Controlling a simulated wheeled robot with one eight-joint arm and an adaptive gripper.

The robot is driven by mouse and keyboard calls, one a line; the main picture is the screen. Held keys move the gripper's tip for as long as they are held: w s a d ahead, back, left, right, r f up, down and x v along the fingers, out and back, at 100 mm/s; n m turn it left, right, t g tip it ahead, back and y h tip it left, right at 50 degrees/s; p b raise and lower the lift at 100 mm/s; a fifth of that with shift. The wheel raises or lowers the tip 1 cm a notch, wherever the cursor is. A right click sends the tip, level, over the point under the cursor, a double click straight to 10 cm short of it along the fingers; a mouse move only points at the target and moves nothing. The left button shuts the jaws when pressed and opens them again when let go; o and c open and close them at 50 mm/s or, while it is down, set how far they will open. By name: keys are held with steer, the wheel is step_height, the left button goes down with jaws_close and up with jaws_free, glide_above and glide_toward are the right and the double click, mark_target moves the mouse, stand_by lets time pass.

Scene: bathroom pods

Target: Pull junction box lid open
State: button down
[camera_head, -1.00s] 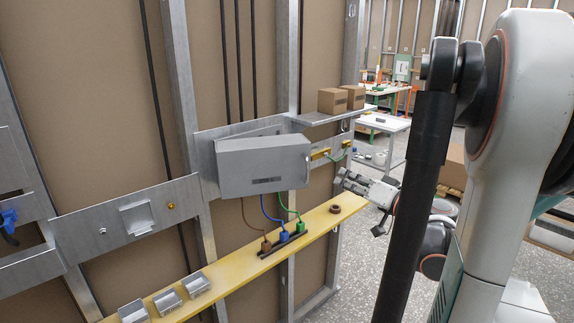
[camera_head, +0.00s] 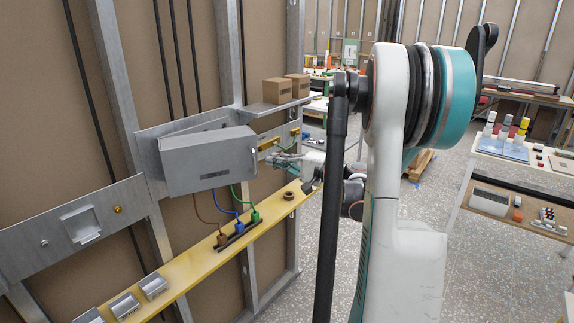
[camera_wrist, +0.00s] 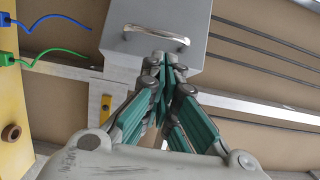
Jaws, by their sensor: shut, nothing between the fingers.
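The grey junction box (camera_head: 208,160) is mounted on a metal plate on the stud wall. Its lid stands a little apart from the back plate at the top. In the wrist view the box (camera_wrist: 195,20) shows a silver bar handle (camera_wrist: 156,35) on its near face. My gripper (camera_wrist: 166,62) is shut and empty, its fingertips pointing at the face just below the handle. Whether the tips touch the box cannot be told. In the head view my gripper (camera_head: 282,158) is at the right of the box, partly hidden by my arm.
A yellow shelf (camera_head: 186,267) runs below the box, with brown, blue and green cable plugs (camera_head: 238,228) and a brown ring (camera_head: 288,196). Two cartons (camera_head: 287,88) stand on a bracket behind the box. A table with bottles (camera_head: 505,150) is at the right.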

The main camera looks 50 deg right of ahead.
steer(key=shift+x, duration=2.15)
steer(key=shift+s, duration=0.1)
